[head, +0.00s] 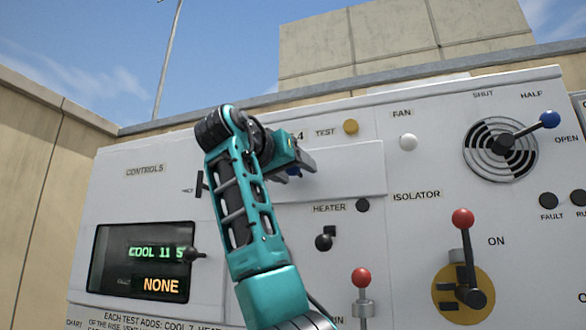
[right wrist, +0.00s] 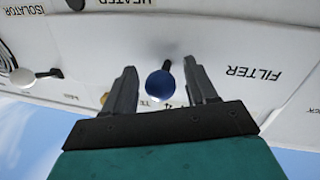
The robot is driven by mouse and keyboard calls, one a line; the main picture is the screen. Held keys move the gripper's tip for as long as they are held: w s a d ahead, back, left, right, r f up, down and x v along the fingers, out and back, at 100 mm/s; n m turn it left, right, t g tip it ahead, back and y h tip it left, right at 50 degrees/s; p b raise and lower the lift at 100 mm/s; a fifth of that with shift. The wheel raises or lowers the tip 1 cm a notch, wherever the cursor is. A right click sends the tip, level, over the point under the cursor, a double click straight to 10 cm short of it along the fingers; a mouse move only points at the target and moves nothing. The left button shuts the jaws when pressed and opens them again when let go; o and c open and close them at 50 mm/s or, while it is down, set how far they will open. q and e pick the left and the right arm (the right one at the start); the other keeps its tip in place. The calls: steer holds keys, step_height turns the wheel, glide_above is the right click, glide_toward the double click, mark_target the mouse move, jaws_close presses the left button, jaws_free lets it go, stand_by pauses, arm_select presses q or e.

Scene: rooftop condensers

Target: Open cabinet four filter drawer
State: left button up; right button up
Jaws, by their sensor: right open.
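Cabinet four (head: 400,240) fills the view, with a "4" at the top partly behind my right gripper. Its filter drawer front (head: 350,170) is a pale panel that looks flush with the cabinet. In the right wrist view, the word FILTER (right wrist: 253,73) appears upside down beside a blue ball knob (right wrist: 160,85) on a dark stem. My right gripper (head: 304,163) is in front of the drawer's left part, open. In the right wrist view its fingers (right wrist: 161,70) stand on either side of the knob, with gaps visible. My left gripper is not in view.
The display (head: 140,262) reads COOL and NONE at lower left. Right of the drawer are a white knob (head: 408,142), a blue-tipped damper lever (head: 549,120) and a red-tipped isolator lever (head: 463,218). Another red-tipped lever (head: 361,278) stands below. My right arm hides part of the panel.

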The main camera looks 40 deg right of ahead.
steer(key=shift+c, duration=0.4)
jaws_close()
